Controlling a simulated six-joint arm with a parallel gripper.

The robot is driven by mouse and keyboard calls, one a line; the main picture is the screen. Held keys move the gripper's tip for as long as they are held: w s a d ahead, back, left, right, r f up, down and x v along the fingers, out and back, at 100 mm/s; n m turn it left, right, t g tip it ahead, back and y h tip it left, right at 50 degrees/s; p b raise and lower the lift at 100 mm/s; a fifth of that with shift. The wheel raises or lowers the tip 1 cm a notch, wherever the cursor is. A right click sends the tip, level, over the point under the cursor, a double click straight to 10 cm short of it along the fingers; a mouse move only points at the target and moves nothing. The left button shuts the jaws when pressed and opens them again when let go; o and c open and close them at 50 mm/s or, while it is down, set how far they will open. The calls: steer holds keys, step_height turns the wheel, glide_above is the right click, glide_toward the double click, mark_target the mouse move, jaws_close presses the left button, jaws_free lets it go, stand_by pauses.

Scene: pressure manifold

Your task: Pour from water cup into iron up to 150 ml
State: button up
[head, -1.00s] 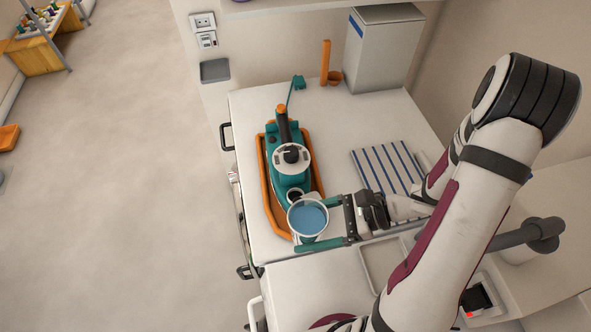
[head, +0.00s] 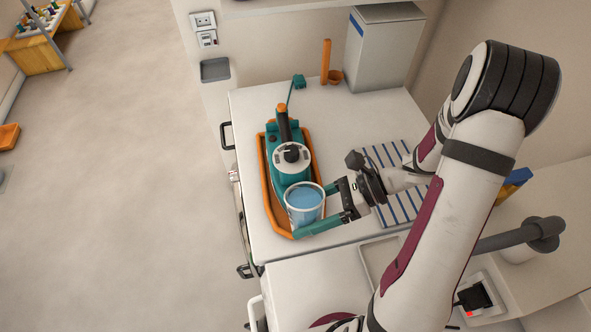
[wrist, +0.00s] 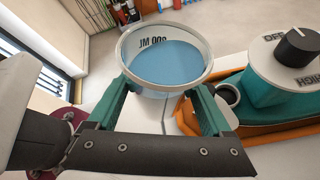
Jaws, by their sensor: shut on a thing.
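The water cup (head: 305,212) is a white-rimmed cup with blue water in it. My gripper (head: 322,213) is shut on the cup, its teal fingers on either side, as the wrist view also shows (wrist: 165,100). The cup is over the near end of the teal iron (head: 275,158) and hides part of it. The iron has a white dial with a black knob and rests in an orange tray (head: 264,190). In the wrist view the iron's round dark filler opening (wrist: 229,94) is right of the cup. The water surface lies below the rim; no stream shows.
A blue-striped cloth (head: 385,155) lies right of the iron, partly under my wrist. A white box (head: 380,50) and an orange upright holder (head: 326,62) stand at the back. The counter's front left is clear.

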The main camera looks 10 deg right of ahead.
mark_target(304, 197)
steer(key=shift+w+r+m+g+p, duration=0.3)
steer(key=shift+w+r+m+g, duration=0.6)
steer(key=shift+w+m+g, duration=0.15)
stand_by(4.2)
steer(key=shift+w+r+m+g, duration=0.2)
steer(key=shift+r+m+g, duration=0.15)
steer(key=shift+r+m, duration=0.25)
stand_by(2.1)
